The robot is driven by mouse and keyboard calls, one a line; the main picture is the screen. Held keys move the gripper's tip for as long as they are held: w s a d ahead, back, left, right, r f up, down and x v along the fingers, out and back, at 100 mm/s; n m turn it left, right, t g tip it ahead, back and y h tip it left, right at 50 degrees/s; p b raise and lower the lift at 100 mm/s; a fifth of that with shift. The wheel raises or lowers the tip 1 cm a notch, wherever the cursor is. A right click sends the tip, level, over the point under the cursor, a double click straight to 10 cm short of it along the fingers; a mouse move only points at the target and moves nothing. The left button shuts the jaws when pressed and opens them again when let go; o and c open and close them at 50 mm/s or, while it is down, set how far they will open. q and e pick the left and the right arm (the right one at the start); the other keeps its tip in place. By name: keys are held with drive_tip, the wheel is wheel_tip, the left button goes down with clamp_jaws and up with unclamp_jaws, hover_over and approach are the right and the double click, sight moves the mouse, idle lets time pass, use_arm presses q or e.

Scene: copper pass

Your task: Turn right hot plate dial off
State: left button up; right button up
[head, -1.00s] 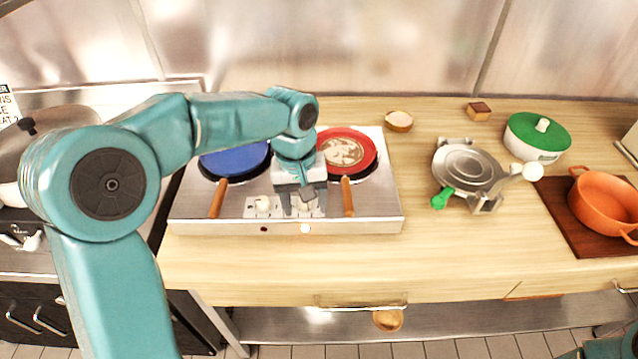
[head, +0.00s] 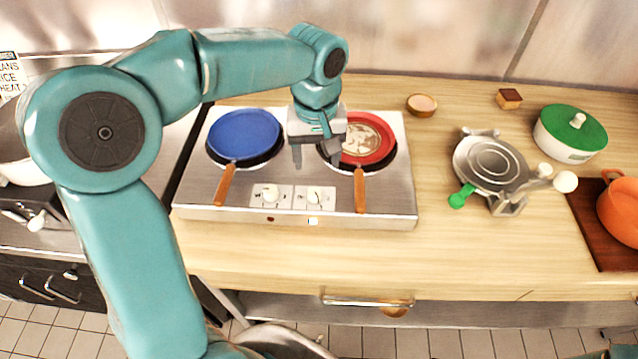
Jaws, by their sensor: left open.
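The hot plate unit (head: 390,205) is a steel box with two plates. Its right dial (head: 313,196) is a white knob on a pale panel at the front, uncovered. The left dial (head: 270,194) sits beside it. Below the right dial a small light (head: 312,221) is bright; the light below the left dial (head: 270,219) is dark red. My left gripper (head: 317,161) is open and empty, above the unit between the pans, behind the right dial and apart from it. My right gripper is not in view.
A blue pan (head: 244,135) stands on the left plate and a red pan (head: 384,152) with food on the right plate. Their wooden handles point forward, either side of the dials. A waffle-iron-like appliance (head: 490,165) and a green-lidded pot (head: 571,132) stand right.

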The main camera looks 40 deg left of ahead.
sight(315, 191)
use_arm(q)
drive_tip(key=f, duration=0.2)
drive_tip(key=s+f, duration=0.1)
drive_tip(key=f, duration=0.3)
drive_tip(key=shift+s+a, duration=0.2)
drive_tip(key=shift+a, duration=0.1)
drive_tip(key=f, duration=0.2)
drive_tip(key=w+f, duration=0.1)
drive_tip(key=shift+d+f+p, duration=0.2)
drive_tip(key=shift+d+p, duration=0.05)
drive_tip(key=shift+p, duration=0.05)
drive_tip(key=shift+f, duration=0.2)
drive_tip(key=shift+s+a, duration=0.15)
drive_tip(key=shift+s, duration=0.15)
drive_tip(key=shift+w, duration=0.3)
drive_tip(key=c, duration=1)
